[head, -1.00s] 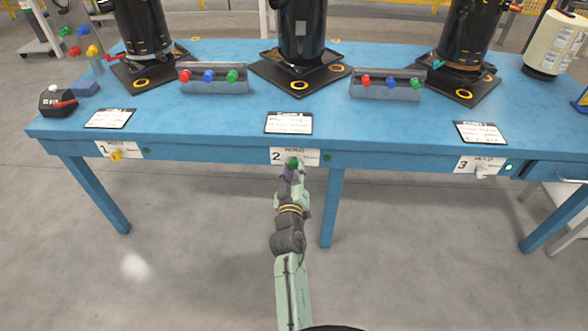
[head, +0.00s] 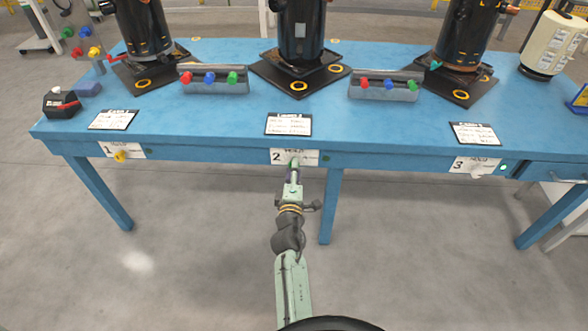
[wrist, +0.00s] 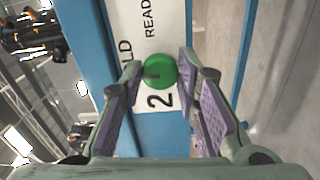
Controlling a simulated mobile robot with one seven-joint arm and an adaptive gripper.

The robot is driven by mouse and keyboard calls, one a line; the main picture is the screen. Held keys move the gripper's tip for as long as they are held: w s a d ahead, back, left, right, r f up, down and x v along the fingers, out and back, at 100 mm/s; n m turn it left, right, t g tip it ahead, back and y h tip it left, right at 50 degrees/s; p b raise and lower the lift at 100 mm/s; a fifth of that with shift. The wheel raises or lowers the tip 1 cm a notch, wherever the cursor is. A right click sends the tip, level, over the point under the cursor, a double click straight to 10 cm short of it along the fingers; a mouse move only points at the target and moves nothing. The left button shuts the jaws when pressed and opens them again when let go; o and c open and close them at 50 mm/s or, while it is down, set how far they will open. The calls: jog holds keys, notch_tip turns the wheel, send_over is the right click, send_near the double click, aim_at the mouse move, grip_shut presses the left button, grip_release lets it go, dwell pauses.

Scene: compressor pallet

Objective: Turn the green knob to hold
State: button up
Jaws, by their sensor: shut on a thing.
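The green knob (wrist: 160,72) sits on a white label plate (wrist: 163,22) marked 2, with letters ending in "LD" to its left and "READ" above it in the wrist view. A dark mark on the knob runs leftward, toward the "LD" side. My gripper (wrist: 160,64) is shut on the knob, a finger at each side. In the head view my gripper (head: 293,174) reaches up to plate 2 on the table's front edge and mostly hides the knob.
The blue table (head: 215,135) carries black compressors, two grey blocks with coloured knobs and several cards. A yellow knob (head: 120,156) is on plate 1 at left, a white knob (head: 476,170) on plate 3 at right. The floor in front is clear.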

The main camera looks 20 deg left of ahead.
jog(key=shift+r+n, duration=0.15)
jog(key=shift+n, duration=0.55)
jog(key=o, duration=1.2)
jog(key=shift+c, duration=0.2)
notch_tip(320, 180, up, 10)
jog(key=shift+r, duration=0.1)
jog(key=shift+w, duration=0.1)
